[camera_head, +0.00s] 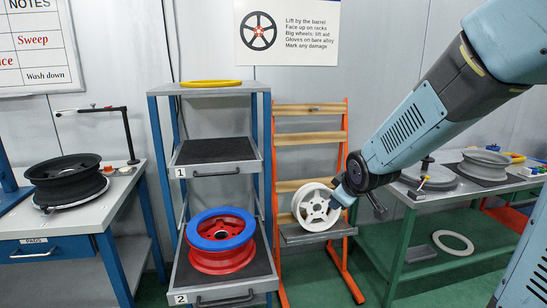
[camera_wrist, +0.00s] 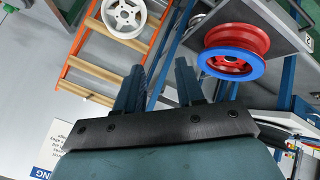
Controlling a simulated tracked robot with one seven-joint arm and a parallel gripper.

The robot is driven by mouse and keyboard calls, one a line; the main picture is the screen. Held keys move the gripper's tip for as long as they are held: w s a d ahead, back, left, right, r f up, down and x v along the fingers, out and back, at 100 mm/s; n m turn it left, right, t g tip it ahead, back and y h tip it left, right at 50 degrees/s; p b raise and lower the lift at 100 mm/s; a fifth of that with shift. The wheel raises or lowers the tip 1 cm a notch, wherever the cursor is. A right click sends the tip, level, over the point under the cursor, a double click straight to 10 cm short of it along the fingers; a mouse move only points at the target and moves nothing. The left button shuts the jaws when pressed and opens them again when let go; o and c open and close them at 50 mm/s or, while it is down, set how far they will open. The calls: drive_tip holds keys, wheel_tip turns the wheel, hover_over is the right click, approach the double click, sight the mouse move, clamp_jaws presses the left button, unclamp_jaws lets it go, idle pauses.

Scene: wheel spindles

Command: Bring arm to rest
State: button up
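My gripper (camera_wrist: 160,70) is open, with its two dark fingers apart and nothing between them in the wrist view. In the head view my gripper (camera_head: 343,195) hangs at the end of my bent arm, overlapping the right edge of a white spoked wheel (camera_head: 312,208). That wheel leans on the grey ledge of the orange rack (camera_head: 347,250). In the wrist view the white wheel (camera_wrist: 124,17) lies well beyond the fingers. A red wheel with a blue ring (camera_head: 221,240) lies on drawer 2; it also shows upper right in the wrist view (camera_wrist: 234,50).
A shelf unit (camera_head: 215,168) with numbered drawers stands in the middle, a yellow ring (camera_head: 211,83) on top. The left bench (camera_head: 75,215) holds a black wheel (camera_head: 66,178). The right bench (camera_head: 430,198) holds a grey wheel (camera_head: 485,162) and a round device beneath my arm.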

drive_tip(key=s+d+r+m+g, duration=0.1)
drive_tip(key=s+r+m, duration=0.2)
drive_tip(key=s, duration=0.4)
drive_tip(key=s+d+r+m+g, duration=0.1)
drive_tip(key=s+d+r+m, duration=0.1)
drive_tip(key=s, duration=0.6)
drive_tip(key=s+d+r+m+g+h, duration=0.1)
drive_tip(key=s+r+m, duration=0.3)
drive_tip(key=s, duration=0.4)
drive_tip(key=shift+s+d+r+m, duration=0.2)
drive_tip(key=shift+d+r+m, duration=0.1)
drive_tip(key=shift+d+r, duration=0.45)
